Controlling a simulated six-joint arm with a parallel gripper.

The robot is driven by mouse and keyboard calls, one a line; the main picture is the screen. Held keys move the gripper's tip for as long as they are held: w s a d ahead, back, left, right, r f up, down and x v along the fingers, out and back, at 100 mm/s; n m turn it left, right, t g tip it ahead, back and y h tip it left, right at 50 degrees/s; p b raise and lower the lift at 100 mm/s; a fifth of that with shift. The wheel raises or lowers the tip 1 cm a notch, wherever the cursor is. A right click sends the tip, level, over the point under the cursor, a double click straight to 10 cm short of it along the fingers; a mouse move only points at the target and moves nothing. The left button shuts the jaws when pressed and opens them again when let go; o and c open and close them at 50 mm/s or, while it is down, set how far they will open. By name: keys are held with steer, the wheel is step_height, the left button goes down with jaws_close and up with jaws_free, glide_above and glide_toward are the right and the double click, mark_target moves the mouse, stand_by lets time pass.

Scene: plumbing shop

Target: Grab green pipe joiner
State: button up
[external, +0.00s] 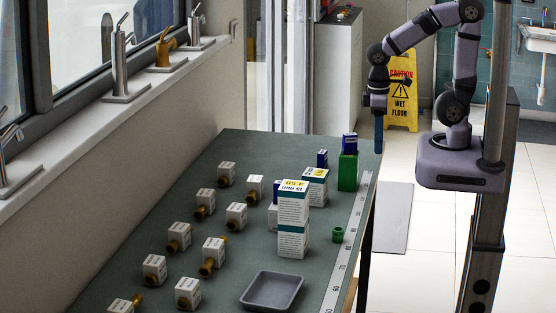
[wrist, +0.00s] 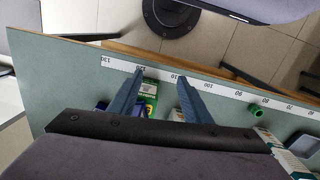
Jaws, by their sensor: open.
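The green pipe joiner (external: 338,234) is a small green ring-like piece on the grey-green table, beside the white ruler strip and right of the tall white boxes. In the wrist view the joiner (wrist: 256,110) lies to the right of my fingers, near the ruler. My gripper (external: 378,135) hangs past the table's far right corner in the external view, well apart from the joiner. In the wrist view my gripper (wrist: 160,85) has its two blue fingers spread wide, with nothing held between them. A green box shows beyond the fingers.
The green box (external: 348,170) stands at the table's far right. White boxes (external: 292,240) stand just left of the joiner. A grey tray (external: 272,290) lies at the front. Several small boxes with brass fittings fill the left. The ruler (external: 345,250) runs along the right edge.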

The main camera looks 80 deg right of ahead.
steer(key=w+a+f+n+t+h+b, duration=0.15)
steer(key=w+a+n+t+h, duration=0.3)
steer(key=n, duration=0.75)
steer(key=w+a+n+t+h+b, duration=0.1)
steer(key=a+n+t+h+b, duration=0.3)
steer(key=a+n, duration=0.55)
steer(key=s+a+r+n+t+y+b, duration=0.1)
steer(key=s+a+n+t+y, duration=0.3)
steer(key=a+n, duration=0.4)
steer(key=s+a+r+n+t+y+b, duration=0.1)
steer(key=s+a+n+t+y, duration=0.35)
steer(key=a, duration=0.55)
glide_toward(338, 234)
steer(key=w+d+f, duration=0.1)
steer(key=w+d, duration=0.1)
steer(key=w, duration=0.1)
steer(key=shift+w+f+n+p, duration=0.15)
steer(key=shift+w+n+p, duration=0.25)
steer(key=shift+w+p, duration=0.45)
steer(key=shift+w, duration=0.65)
steer(key=shift+w+a+f+p, duration=0.15)
steer(key=shift+w+p, duration=0.35)
steer(key=shift+w, duration=0.55)
steer(key=shift+w+a+f+p, duration=0.15)
steer(key=shift+w+p, duration=0.35)
steer(key=shift+w, duration=0.5)
steer(key=shift+d, duration=0.1)
